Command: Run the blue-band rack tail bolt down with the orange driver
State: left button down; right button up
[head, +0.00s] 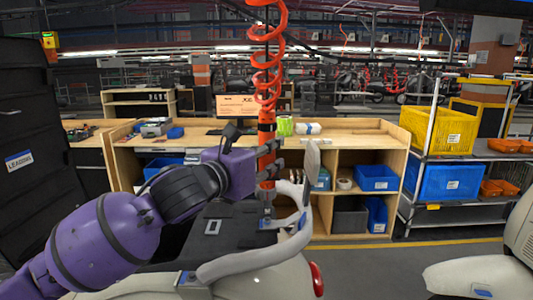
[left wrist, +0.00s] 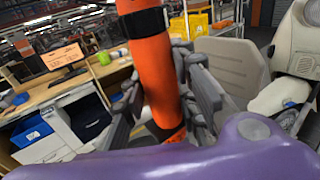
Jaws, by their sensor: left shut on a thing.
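The orange driver (head: 267,135) hangs upright from a red coiled hose. My left gripper (head: 269,160) is shut around its body; in the left wrist view the fingers (left wrist: 165,100) lie on both sides of the orange barrel (left wrist: 155,75). The driver's thin lower end points down at the rear of the scooter's pale grey rack (head: 250,262), by a blue-marked mount (head: 268,224). Whether the tip touches a bolt there is too small to tell. Another blue mark shows at the rack's front mount (head: 188,278). My right gripper is not in view.
A wooden workbench (head: 345,143) with blue bins stands behind the scooter. A shelf cart with a yellow crate (head: 440,130) is at right. Another pale scooter (head: 480,272) is at lower right, and a dark cabinet (head: 30,150) at left. Floor between the scooters is clear.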

aim_at(262, 135)
pick_arm(q)
jog(key=shift+f, duration=1.4)
dwell(2.0)
jog(key=shift+r, duration=1)
dwell(0.7)
jog(key=shift+r, duration=2.65)
